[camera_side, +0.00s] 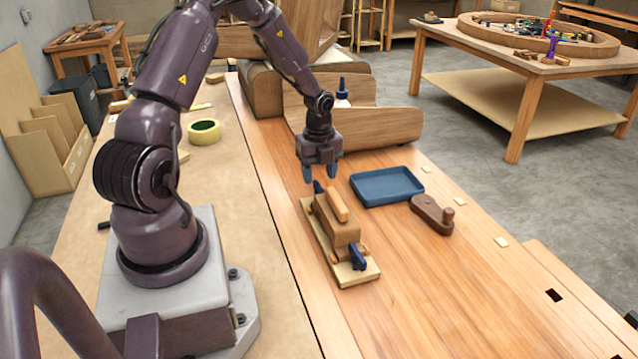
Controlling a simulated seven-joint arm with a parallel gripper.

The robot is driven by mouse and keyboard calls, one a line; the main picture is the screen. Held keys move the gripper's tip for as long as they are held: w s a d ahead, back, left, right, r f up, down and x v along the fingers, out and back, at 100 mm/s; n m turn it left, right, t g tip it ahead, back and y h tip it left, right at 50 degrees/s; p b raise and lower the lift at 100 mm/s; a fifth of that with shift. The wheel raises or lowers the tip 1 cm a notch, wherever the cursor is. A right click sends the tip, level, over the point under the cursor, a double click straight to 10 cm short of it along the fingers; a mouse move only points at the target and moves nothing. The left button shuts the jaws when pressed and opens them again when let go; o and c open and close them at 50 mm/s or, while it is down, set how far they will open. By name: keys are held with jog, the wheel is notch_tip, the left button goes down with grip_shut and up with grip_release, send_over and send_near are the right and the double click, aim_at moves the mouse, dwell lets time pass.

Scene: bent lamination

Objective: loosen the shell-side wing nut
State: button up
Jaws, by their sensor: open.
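A wooden clamping form (330,222) sits on a pale base board (355,276) on the bench, with a light rounded wood piece (339,205) on top. A blue wing nut (357,258) is at the form's near end. Another blue part (318,187), which looks like a second wing nut, shows at the far end, just below my gripper. I cannot tell for certain which is the shell-side one. My gripper (320,175) points down above the far end, its blue fingers apart and nothing visible between them. Whether a fingertip touches the far nut is unclear.
A blue tray (387,187) lies right of the form, with a dark wooden tool (432,214) beside it. Curved wooden shells (375,128) and a glue bottle (342,95) stand behind. A tape roll (204,132) is at left. The bench front right is mostly clear.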

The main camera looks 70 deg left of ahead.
aim_at(319, 185)
jog(key=shift+f, duration=1.7)
jog(key=c, duration=0.9)
